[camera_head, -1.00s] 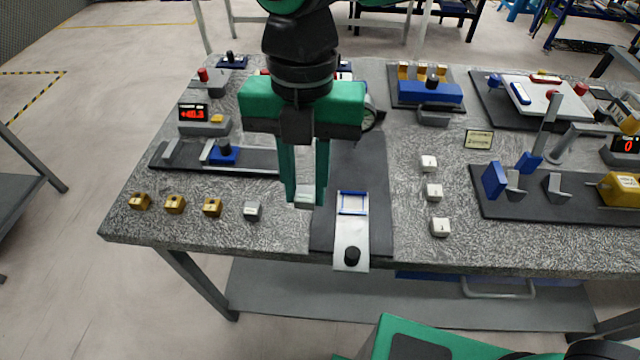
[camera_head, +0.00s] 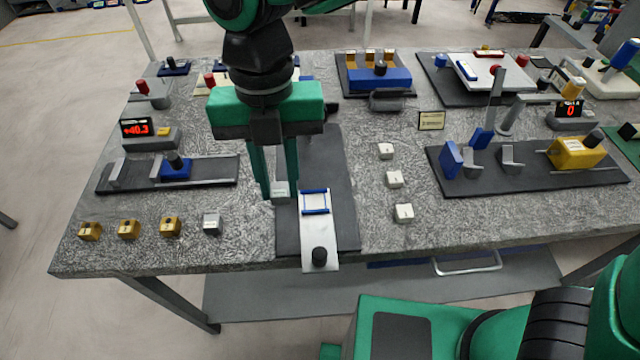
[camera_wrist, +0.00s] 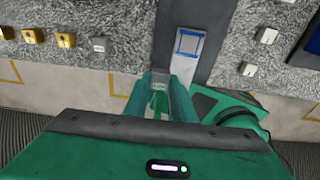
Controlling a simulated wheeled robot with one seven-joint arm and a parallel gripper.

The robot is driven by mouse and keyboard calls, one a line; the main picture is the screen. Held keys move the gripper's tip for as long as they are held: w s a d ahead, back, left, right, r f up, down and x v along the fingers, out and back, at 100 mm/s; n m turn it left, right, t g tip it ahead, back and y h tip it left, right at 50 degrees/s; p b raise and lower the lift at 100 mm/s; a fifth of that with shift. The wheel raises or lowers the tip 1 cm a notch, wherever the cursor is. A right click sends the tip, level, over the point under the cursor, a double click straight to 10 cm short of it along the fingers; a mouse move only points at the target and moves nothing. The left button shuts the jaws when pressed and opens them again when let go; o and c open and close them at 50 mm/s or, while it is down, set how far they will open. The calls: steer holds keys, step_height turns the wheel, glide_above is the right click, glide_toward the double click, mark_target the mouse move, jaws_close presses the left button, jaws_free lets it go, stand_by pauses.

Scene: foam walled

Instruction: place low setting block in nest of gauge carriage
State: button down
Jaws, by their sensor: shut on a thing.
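My gripper (camera_head: 277,190) is shut on a small silver-grey block (camera_head: 281,189), held between the fingertips. The wrist view shows the block (camera_wrist: 160,86) between my fingers too; its marking is too small to read. The gauge carriage is a pale plate (camera_head: 318,230) on a dark grey base, with a black knob (camera_head: 319,254) at its near end. Its nest, a blue-edged square (camera_head: 316,202), looks empty. The gripper and block are just left of the nest in the head view, apart from it and seemingly above the base. The nest also shows in the wrist view (camera_wrist: 187,44).
A similar silver block (camera_head: 212,224) and gold blocks (camera_head: 170,226) stand in a row on the left. Several white blocks (camera_head: 394,179) stand right of the dark base. A fixture with a blue slider (camera_head: 176,169) lies left. A fixture with a yellow block (camera_head: 576,152) lies right.

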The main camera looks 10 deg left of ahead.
glide_above(315, 201)
steer(key=f, duration=0.4)
steer(key=shift+w+f, duration=0.2)
steer(key=shift+f, duration=1.95)
steer(key=c, duration=1.5)
jaws_free()
steer(key=shift+f, duration=0.1)
steer(key=r, duration=0.4)
steer(key=w+r, duration=0.1)
steer(key=r, duration=0.7)
steer(key=shift+w+a+r, duration=0.15)
steer(key=shift+w+a, duration=0.05)
steer(key=shift+w, duration=0.05)
